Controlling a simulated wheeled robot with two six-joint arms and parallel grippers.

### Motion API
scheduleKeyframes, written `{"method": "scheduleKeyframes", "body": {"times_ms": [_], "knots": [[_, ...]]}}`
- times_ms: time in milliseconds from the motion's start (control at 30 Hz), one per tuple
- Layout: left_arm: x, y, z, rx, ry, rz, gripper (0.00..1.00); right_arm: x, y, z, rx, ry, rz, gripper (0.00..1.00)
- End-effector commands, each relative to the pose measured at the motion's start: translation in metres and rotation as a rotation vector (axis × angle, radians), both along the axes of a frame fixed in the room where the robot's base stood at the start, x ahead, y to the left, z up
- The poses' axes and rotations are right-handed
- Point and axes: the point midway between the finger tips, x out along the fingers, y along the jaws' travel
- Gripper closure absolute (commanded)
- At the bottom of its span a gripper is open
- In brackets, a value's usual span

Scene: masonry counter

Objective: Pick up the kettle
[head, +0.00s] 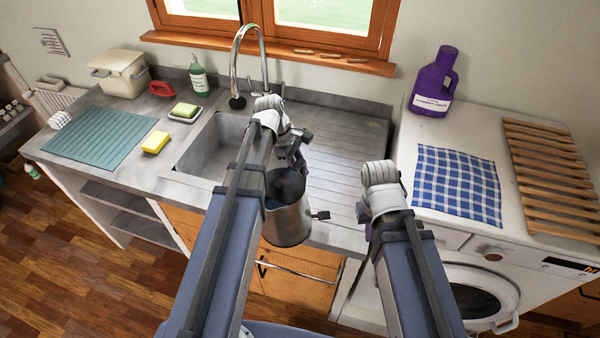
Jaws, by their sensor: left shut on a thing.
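The kettle (287,222) is a metal jug with a dark upper part, and a small dark piece sticks out on its right side. It shows in front of the sink counter's front edge, roughly upright. My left gripper (290,160) is shut on the kettle near its top; the exact grip is partly hidden by my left arm. My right gripper (364,214) is to the right of the kettle and apart from it. Its fingers are mostly hidden behind its own wrist, so I cannot see whether they are open.
A sink (212,145) with a tall faucet (235,60) and ribbed drainboard (345,165) lies behind the kettle. Left are a teal mat (100,137), sponges (155,142) and a soap bottle (199,75). Right are a purple bottle (433,85), checked cloth (458,185) and wooden rack (550,170).

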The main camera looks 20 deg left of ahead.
Motion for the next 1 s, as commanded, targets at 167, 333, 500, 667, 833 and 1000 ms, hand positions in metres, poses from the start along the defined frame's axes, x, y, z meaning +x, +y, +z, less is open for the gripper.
{"method": "scheduleKeyframes", "body": {"times_ms": [167, 333, 500, 667, 833, 1000], "knots": [[-0.001, 0.000, 0.008, -0.002, 0.003, 0.001, 1.00, 0.000, 0.000, 0.008, 0.000, 0.000, 0.000, 1.00], [-0.001, 0.000, 0.017, -0.002, 0.003, 0.001, 1.00, 0.000, 0.000, 0.017, 0.000, 0.000, 0.001, 1.00], [-0.001, 0.000, 0.028, -0.002, 0.003, 0.001, 1.00, 0.000, 0.000, 0.028, 0.000, 0.000, 0.001, 1.00], [-0.001, 0.000, 0.041, -0.002, 0.003, 0.001, 1.00, 0.000, 0.000, 0.041, 0.000, 0.000, 0.000, 1.00], [-0.001, 0.000, 0.055, -0.002, 0.003, 0.001, 1.00, 0.000, 0.000, 0.055, 0.001, 0.000, -0.001, 1.00], [-0.001, 0.000, 0.070, -0.002, 0.003, 0.001, 1.00, 0.000, 0.000, 0.069, 0.001, 0.000, -0.005, 1.00]]}}
